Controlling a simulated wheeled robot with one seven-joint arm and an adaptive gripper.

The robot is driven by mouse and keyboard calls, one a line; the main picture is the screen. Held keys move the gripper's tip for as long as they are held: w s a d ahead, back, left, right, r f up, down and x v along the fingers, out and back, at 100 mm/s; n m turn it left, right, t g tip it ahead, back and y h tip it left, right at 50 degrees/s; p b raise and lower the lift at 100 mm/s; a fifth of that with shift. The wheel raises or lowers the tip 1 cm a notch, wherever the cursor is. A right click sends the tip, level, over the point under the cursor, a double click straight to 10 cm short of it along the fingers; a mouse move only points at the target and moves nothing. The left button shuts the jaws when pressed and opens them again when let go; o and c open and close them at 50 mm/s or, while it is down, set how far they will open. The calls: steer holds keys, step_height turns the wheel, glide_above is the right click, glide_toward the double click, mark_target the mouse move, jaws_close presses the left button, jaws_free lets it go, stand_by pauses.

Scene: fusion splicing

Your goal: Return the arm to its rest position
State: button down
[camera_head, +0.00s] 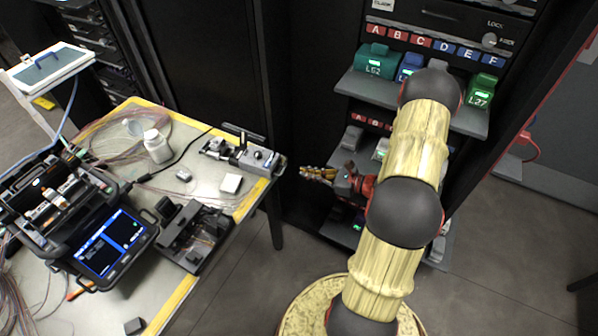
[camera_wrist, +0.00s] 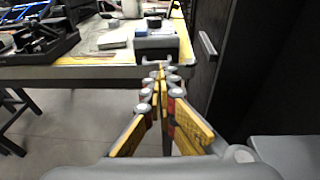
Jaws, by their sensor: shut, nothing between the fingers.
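My gripper (camera_head: 318,173) is in the middle of the head view, between the table and the rack, pointing left toward the table's right end. Its fingers meet at the tips, and nothing shows between them. In the wrist view my gripper (camera_wrist: 161,70) points at the table's edge, with the fingers converging just in front of a grey device. My arm bends across the front of the rack and hides part of its lower shelf.
The table (camera_head: 212,151) holds a fusion splicer (camera_head: 108,246), a black fixture (camera_head: 192,236), a white bottle (camera_head: 157,146) and a grey device (camera_head: 258,160) at its right end. The rack (camera_head: 418,110) has green and blue labelled modules. Open floor (camera_head: 233,296) lies below the table.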

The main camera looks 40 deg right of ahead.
steer(key=p+v, duration=0.1)
steer(key=v, duration=0.6)
steer(key=shift+s+d, duration=0.15)
